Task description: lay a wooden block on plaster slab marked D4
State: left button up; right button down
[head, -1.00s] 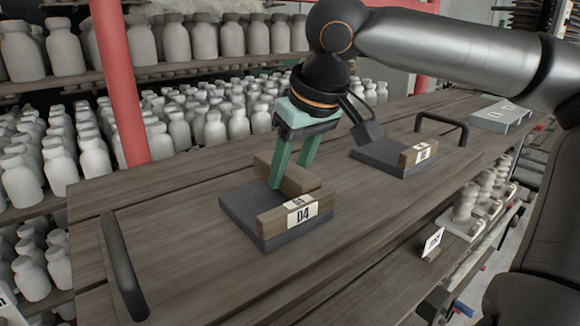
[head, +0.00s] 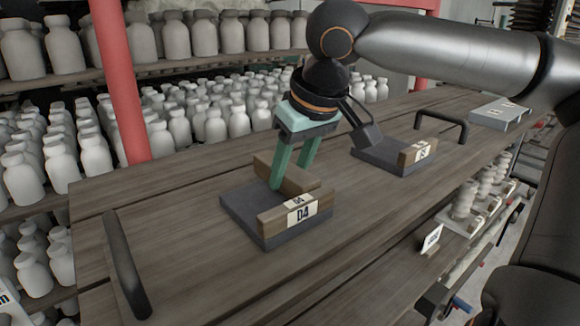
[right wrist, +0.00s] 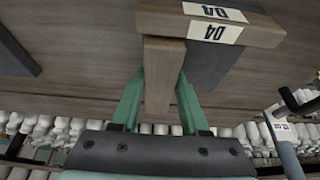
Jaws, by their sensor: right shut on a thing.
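The plaster slab marked D4 (head: 237,208) is a dark grey slab lying on the wooden bench. A wooden strip with the D4 label (head: 305,211) stands along its front right edge. My right gripper (head: 290,177), with green fingers, is shut on a wooden block (head: 303,184). My left gripper is not in view.
A second grey slab (head: 373,153) with a labelled wooden strip lies further right. A dark handle (head: 125,265) stands at the bench's left end, another (head: 443,123) at the back right. Shelves of pale bottles (head: 190,120) and a red post (head: 120,85) stand behind the bench.

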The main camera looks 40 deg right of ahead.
jog(key=shift+c, duration=1.7)
grip_release()
jog(key=v, duration=1.2)
jog(key=shift+r, duration=0.3)
